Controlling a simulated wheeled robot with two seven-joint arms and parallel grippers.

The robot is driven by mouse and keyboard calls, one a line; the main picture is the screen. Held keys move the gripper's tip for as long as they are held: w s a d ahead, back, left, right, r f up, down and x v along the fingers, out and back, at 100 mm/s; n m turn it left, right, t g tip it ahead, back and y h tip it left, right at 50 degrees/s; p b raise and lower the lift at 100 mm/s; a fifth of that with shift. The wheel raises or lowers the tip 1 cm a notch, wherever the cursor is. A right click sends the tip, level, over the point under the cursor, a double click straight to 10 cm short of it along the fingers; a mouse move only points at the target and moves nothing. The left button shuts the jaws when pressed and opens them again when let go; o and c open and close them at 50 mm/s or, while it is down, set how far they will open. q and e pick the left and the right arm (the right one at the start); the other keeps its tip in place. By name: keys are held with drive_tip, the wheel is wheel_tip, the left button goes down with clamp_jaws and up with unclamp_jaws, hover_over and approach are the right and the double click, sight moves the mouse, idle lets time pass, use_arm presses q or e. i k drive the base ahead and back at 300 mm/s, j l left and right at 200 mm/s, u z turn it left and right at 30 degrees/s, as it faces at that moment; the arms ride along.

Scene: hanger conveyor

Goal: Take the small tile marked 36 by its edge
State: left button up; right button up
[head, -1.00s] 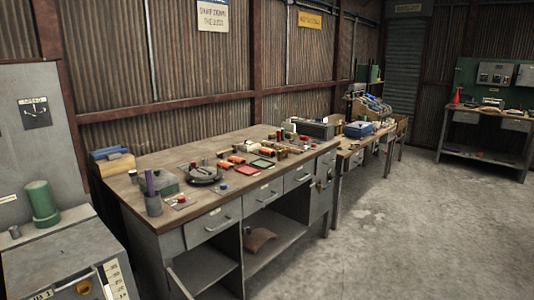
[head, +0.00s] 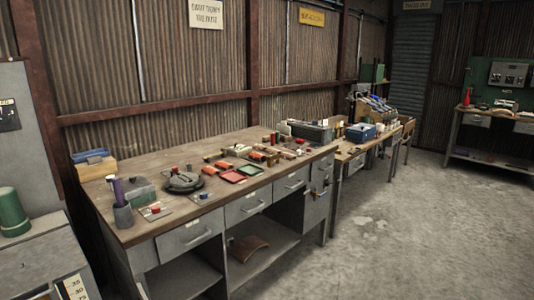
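I cannot make out a tile marked 36. A small pale plate with a red piece on it (head: 155,210) lies near the left front corner of the long workbench (head: 130,235), and another small plate (head: 199,197) lies to its right. Any marks on them are too small to read. A pale strip with numbers (head: 75,288) shows on the grey cabinet at the lower left, cut by the frame edge. Neither of my grippers is in view.
The bench also holds a dark round device (head: 184,182), a cup with a purple tool (head: 122,212), a red tray (head: 233,176) and a grey-green box (head: 312,132). A green cylinder (head: 12,212) stands on the cabinet at left. The concrete floor (head: 400,230) is clear at right.

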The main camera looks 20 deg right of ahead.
sight(257, 156)
drive_tip(key=i+l, duration=0.15)
drive_tip(key=l, duration=0.2)
drive_tip(key=i+l, duration=0.2)
drive_tip(key=l, duration=0.15)
drive_tip(key=i+l+u, duration=0.1)
drive_tip(key=l, duration=0.25)
drive_tip(key=i+l, duration=0.2)
drive_tip(key=l, duration=0.15)
drive_tip(key=i+l, duration=0.2)
drive_tip(key=l, duration=0.15)
drive_tip(key=i+l+u, duration=0.1)
drive_tip(key=l, duration=0.25)
